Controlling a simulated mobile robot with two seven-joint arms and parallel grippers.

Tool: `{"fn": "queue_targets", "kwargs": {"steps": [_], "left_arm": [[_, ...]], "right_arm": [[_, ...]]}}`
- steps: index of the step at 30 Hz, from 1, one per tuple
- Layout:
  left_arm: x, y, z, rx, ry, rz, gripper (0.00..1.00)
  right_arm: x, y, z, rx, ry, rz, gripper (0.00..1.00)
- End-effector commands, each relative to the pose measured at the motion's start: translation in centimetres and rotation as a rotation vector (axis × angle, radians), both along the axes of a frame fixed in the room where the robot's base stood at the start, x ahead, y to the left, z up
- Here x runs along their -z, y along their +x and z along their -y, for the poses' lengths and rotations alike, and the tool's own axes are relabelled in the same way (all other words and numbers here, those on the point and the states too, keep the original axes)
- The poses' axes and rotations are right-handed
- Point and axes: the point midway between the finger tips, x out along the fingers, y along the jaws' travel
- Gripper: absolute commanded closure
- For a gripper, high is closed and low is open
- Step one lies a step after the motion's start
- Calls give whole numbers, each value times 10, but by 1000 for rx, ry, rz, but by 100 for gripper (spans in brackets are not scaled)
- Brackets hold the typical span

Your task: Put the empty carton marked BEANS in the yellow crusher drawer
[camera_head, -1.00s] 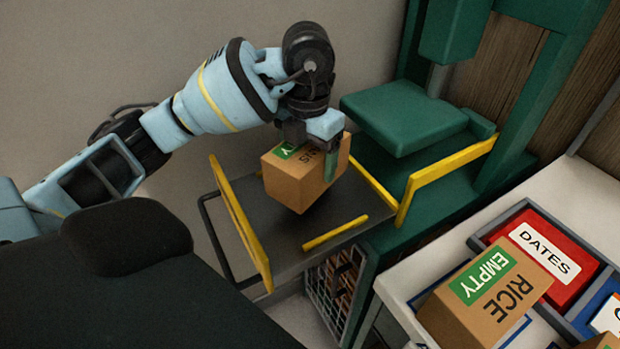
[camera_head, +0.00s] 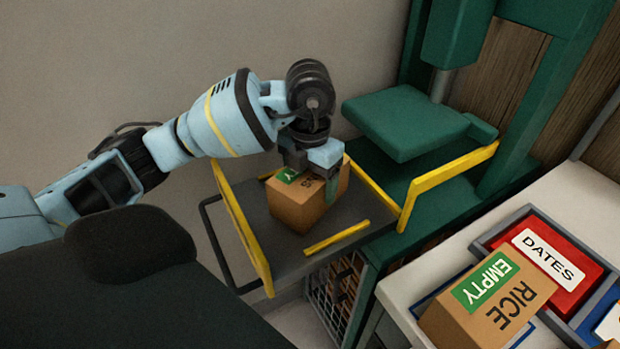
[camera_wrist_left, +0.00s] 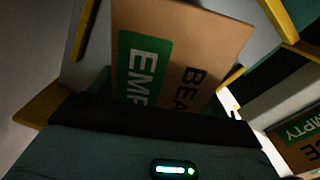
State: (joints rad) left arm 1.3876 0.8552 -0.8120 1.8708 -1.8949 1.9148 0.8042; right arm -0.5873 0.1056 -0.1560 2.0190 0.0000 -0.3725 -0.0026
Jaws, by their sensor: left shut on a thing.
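My left gripper (camera_head: 322,181) is shut on the brown BEANS carton (camera_head: 296,208), which has a green EMPTY label. The carton is inside the outline of the yellow-edged crusher drawer (camera_head: 262,246), low over its dark floor; I cannot tell whether it touches the floor. In the left wrist view the carton (camera_wrist_left: 205,30) fills the middle, with EMPTY and part of BEANS readable. The drawer is pulled out from the green crusher (camera_head: 405,125). My right gripper is not in view.
A wire cage (camera_head: 335,290) of brown pieces is below the drawer. The crusher's green plate (camera_head: 405,118) hangs behind the drawer.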

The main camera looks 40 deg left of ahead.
Motion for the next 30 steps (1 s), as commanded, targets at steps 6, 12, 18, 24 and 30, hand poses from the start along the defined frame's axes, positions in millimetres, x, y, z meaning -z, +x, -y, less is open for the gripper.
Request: {"fn": "queue_targets", "kwargs": {"steps": [6, 12, 18, 24, 30], "left_arm": [[1, 0, 0, 0, 0, -1, 1], [1, 0, 0, 0, 0, 0, 1], [-10, 0, 0, 0, 1, 2, 1], [-46, 1, 0, -1, 0, 6, 1], [-88, 0, 0, 0, 1, 7, 1]], "right_arm": [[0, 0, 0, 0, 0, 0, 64], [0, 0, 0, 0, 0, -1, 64], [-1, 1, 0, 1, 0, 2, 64], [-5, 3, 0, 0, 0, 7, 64], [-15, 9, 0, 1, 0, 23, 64]]}}
